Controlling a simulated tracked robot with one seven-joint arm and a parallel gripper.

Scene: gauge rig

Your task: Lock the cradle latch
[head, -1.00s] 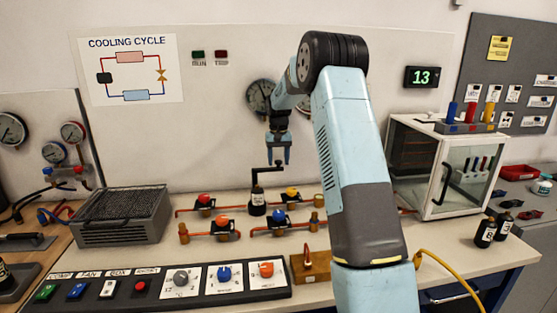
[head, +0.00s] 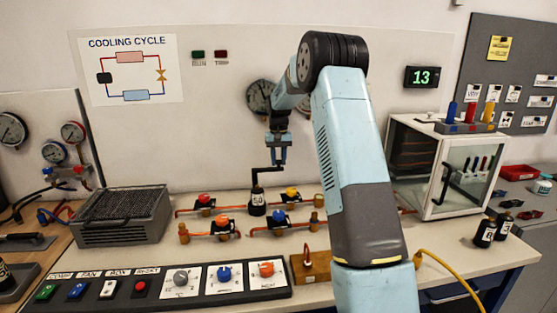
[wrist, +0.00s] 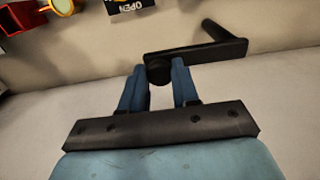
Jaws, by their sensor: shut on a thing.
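A black cranked handle (head: 266,170) rises from a small dark bottle-like piece with a pale label (head: 257,202) on the bench; it looks like the latch's lever, though I see no tag naming it. My gripper (head: 277,161) points down over the handle's right end. In the wrist view my blue fingers (wrist: 160,85) stand on both sides of the handle's round upright end and are shut on it. The handle's flat bar (wrist: 200,54) runs right from there to a round post (wrist: 222,32). Its lower part is hidden in the wrist view.
Copper pipes with orange, yellow and blue valves (head: 221,224) lie in front and beside. A control panel (head: 165,285) is at the front left, a grey grille box (head: 122,214) at the left, a glass-doored cabinet (head: 443,165) at the right. The back wall is close behind.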

